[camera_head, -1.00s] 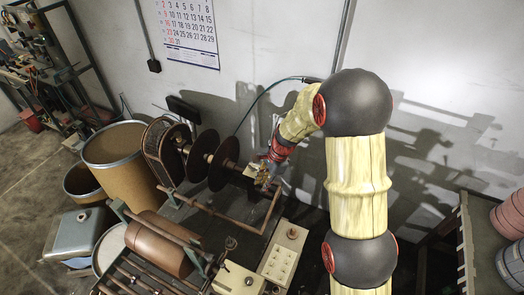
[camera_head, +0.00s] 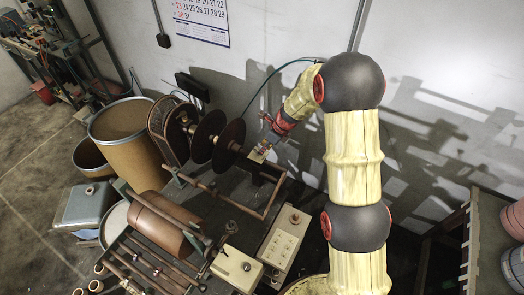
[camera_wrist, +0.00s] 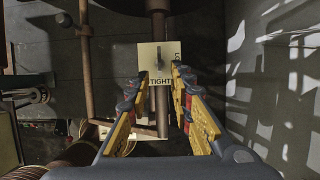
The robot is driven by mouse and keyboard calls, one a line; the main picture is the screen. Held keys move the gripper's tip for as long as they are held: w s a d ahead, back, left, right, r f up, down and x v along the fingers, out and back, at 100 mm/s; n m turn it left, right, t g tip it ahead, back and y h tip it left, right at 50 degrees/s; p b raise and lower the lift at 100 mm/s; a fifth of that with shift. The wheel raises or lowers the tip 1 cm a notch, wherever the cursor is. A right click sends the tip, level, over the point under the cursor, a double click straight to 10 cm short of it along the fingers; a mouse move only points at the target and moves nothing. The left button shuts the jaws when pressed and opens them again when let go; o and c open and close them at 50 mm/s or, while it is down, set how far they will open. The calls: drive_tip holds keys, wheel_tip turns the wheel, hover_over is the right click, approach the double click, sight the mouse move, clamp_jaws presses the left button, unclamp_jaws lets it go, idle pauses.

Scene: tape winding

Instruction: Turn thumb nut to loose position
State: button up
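The thumb nut (camera_wrist: 152,62) is a small grey wing shape on a pale plate (camera_wrist: 148,52) in the wrist view. The plate reads "TIGHT" at its lower edge, with another label partly hidden at its right edge. The nut's wing points up and slightly right in the picture. My gripper (camera_wrist: 160,75) is open, its yellow fingers either side of the plate's lower part. The nut shows just beyond the fingertips, and I see no contact. In the head view my gripper (camera_head: 262,148) is at the shaft's right end; the nut is too small to make out there.
Rusty discs (camera_head: 209,136) on the shaft stand left of my gripper. A bent brown bar (camera_head: 230,200) runs in front. A pale switch box (camera_head: 283,240) sits on the bench below. The wall (camera_head: 290,35) is close behind my arm.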

drive_tip(key=shift+x, duration=1.7)
clamp_jaws()
